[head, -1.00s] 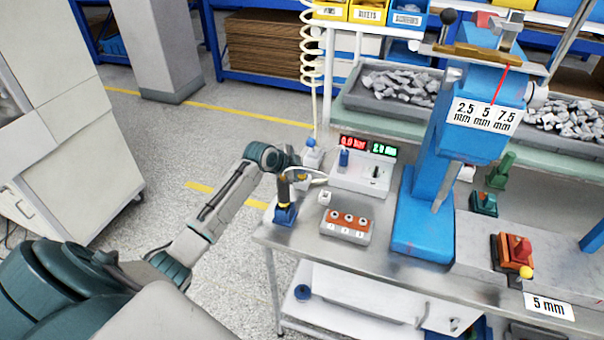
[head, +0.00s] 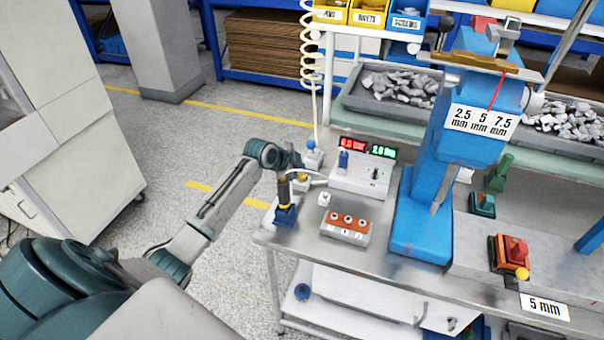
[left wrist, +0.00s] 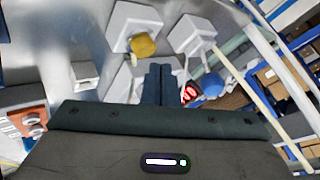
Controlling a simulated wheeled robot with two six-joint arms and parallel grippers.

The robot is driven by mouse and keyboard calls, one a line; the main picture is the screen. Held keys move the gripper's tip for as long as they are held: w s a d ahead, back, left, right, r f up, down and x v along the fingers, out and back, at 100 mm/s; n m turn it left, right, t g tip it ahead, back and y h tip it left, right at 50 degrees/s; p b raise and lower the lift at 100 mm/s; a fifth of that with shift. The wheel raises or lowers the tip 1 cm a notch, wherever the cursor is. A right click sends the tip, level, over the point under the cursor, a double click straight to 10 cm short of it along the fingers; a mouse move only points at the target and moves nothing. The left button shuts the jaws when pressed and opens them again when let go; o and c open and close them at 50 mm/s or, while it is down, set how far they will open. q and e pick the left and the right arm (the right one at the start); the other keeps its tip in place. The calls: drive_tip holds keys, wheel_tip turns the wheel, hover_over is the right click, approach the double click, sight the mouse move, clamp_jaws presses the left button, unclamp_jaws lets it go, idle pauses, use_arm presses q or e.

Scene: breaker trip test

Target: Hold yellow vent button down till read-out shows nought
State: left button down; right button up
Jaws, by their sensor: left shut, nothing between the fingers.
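The yellow vent button (left wrist: 143,45) sits on a small white box in the left wrist view. In the head view the button (head: 301,181) is partly covered by my left gripper (head: 318,178). The gripper is shut and empty. In the left wrist view its fingertips (left wrist: 161,68) are close beside the button's lower right; I cannot tell whether they touch it. The red read-out (head: 353,143) on the white test panel (head: 352,185) appears to show 0.0 bar. A green read-out (head: 382,151) beside it seems to show about 2 bar. My right gripper is not in view.
A blue button (head: 311,144) on another white box stands behind the gripper. A screwdriver in a blue holder (head: 285,215) stands at the bench's left edge. An orange-topped block (head: 345,226) lies in front of the panel. A blue press (head: 420,225) stands to the right.

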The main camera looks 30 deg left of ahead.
use_arm(q)
wheel_tip(320, 180, up, 5)
drive_tip(key=p, duration=0.4)
idle(0.6)
drive_tip(key=shift+s+f, duration=0.1)
